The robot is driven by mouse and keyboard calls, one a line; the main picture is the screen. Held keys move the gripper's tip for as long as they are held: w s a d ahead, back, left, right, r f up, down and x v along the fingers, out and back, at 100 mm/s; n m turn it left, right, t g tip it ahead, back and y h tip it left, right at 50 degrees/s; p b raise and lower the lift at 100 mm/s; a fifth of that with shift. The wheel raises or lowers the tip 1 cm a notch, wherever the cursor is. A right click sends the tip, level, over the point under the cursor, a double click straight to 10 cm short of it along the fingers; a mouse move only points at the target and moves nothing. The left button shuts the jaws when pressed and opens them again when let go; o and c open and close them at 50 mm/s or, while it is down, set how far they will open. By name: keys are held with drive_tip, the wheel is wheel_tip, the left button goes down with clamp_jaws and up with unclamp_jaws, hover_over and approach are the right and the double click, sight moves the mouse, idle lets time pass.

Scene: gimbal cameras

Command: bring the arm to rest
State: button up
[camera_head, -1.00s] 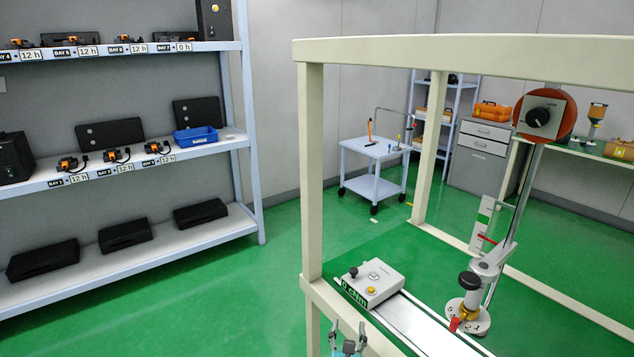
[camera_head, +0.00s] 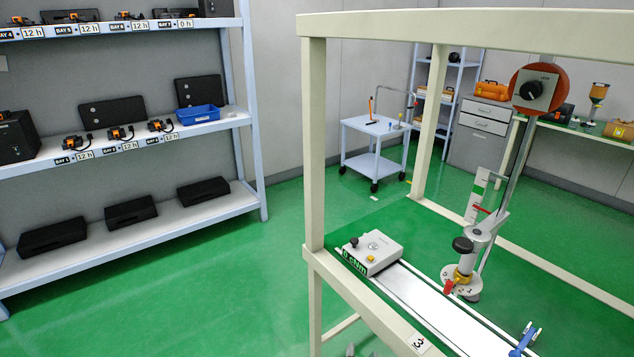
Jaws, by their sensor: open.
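My gripper (camera_head: 361,352) shows only as two grey fingertips at the bottom edge, left of the tag marked 3. The tips stand apart with nothing visible between them. The rest of my gripper and my arm are out of view. The fingertips appear just outside the cream frame (camera_head: 313,150), in front of its lower rail; I cannot tell the exact gap.
Inside the frame are a grey control box (camera_head: 372,252), a white rail (camera_head: 440,305), a pendulum-like rod with a clamp (camera_head: 466,262), and a blue piece (camera_head: 522,342). Shelves (camera_head: 150,228) stand left, a trolley (camera_head: 375,135) behind. Green floor (camera_head: 265,270) between is clear.

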drive_tip(key=s+d+f+m+g+y, duration=0.1)
drive_tip(key=s+d+f+m, duration=0.1)
drive_tip(key=s+m, duration=0.8)
drive_tip(key=s+d+f+m+g+y, duration=0.1)
drive_tip(key=s+d+f+m, duration=0.15)
drive_tip(key=s, duration=1.25)
drive_tip(key=s+d+r+m, duration=0.1)
drive_tip(key=s+r+m, duration=0.6)
drive_tip(key=s+m, duration=0.1)
drive_tip(key=s+d+r+m, duration=0.2)
drive_tip(key=s+r+m, duration=0.4)
drive_tip(key=s+m, duration=0.3)
drive_tip(key=s, duration=0.2)
drive_tip(key=shift+s+r+h, duration=0.3)
drive_tip(key=shift+r+h, duration=0.05)
drive_tip(key=shift+h, duration=0.05)
